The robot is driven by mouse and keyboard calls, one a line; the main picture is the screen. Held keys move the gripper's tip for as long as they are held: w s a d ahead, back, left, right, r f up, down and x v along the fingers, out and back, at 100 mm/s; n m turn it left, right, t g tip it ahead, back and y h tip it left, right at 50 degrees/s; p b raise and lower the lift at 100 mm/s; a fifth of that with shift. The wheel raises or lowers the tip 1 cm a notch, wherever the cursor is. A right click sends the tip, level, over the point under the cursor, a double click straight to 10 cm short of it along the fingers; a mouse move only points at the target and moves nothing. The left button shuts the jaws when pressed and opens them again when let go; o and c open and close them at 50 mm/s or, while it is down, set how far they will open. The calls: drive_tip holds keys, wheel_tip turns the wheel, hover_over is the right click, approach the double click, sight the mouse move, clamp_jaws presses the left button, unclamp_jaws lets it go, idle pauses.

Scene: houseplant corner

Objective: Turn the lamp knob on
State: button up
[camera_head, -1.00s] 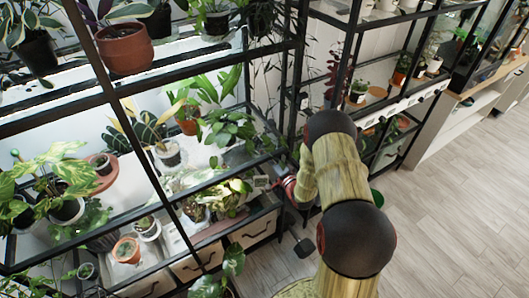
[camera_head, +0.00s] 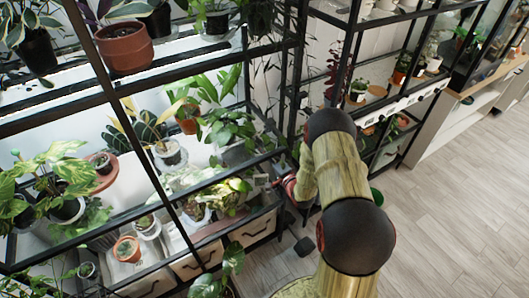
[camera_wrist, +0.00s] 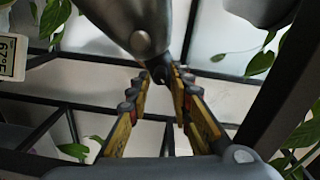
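In the wrist view, a grey rounded metal body (camera_wrist: 135,22), which looks like part of the lamp, hangs at the top centre. A small dark piece at its lower end, probably the knob (camera_wrist: 159,73), sits close to my fingertips. My gripper (camera_wrist: 160,82) has its two yellow-and-dark fingers apart, one on each side of that piece. I cannot tell whether either finger touches it. In the head view, my gripper (camera_head: 286,187) is a small reddish shape beside the black shelf frame, mostly hidden by my arm. The knob cannot be made out there.
A black metal shelf with several potted plants fills the left; its post (camera_head: 286,95) is near my arm. A terracotta pot (camera_head: 127,249) stands low on it. A small display (camera_wrist: 12,56) and leaves (camera_wrist: 52,18) are at the wrist view's left. Wooden floor (camera_head: 455,200) is clear at right.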

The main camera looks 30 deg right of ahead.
drive_tip(key=shift+s, duration=0.1)
drive_tip(key=s, duration=1.1)
drive_tip(key=shift+s+d+r, duration=0.2)
drive_tip(key=shift+s, duration=0.2)
